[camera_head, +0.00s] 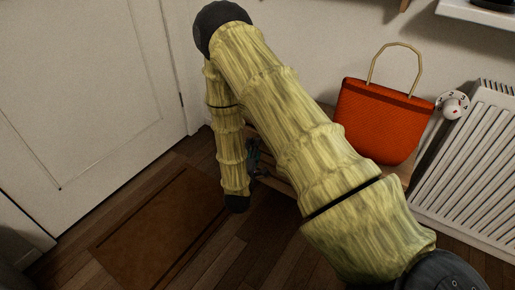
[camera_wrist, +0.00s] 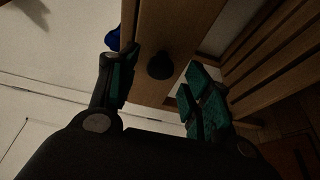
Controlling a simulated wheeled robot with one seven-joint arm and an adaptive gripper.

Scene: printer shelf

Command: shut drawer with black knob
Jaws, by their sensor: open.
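In the wrist view, a round black knob (camera_wrist: 159,66) sticks out of a wooden drawer front (camera_wrist: 156,24). My gripper (camera_wrist: 163,72) is open, one dark finger with teal pads on each side of the knob. I cannot tell whether either finger touches the knob or the wood. In the head view, a small part of my gripper (camera_head: 255,158) shows low beside the wooden furniture, behind my arm. My arm hides the knob and most of the drawer there. How far the drawer stands open cannot be told.
A red-orange bag (camera_head: 381,122) stands on the wooden furniture, right of my arm. A white radiator (camera_head: 470,160) is farther right. A brown mat (camera_head: 160,228) lies before the white door (camera_head: 85,90). A small blue object (camera_wrist: 112,39) shows near the left finger.

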